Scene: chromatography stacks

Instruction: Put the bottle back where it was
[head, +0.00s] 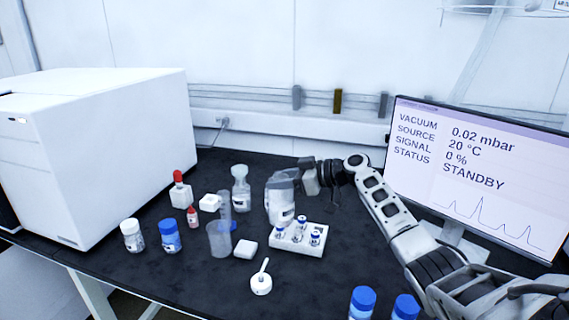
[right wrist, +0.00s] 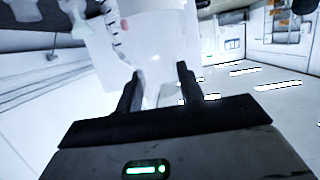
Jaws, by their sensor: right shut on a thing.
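A clear, whitish bottle (head: 281,206) with a pale label stands or hangs upright behind the vial rack. I cannot tell whether its base touches the bench. My right gripper (head: 300,180) reaches in from the right and is shut on this bottle near its upper part. In the right wrist view the see-through bottle (right wrist: 155,38) fills the space between the two dark fingers (right wrist: 160,86), with dark marks along one side. My left gripper is not in the head view.
The white vial rack (head: 316,246) is close in front of the bottle. A clear flask (head: 240,190), a beaker (head: 219,240) and a white block (head: 246,249) stand left. Blue-capped bottles (head: 362,303) are at the front. The monitor (head: 478,170) stands right, a white instrument (head: 110,150) left.

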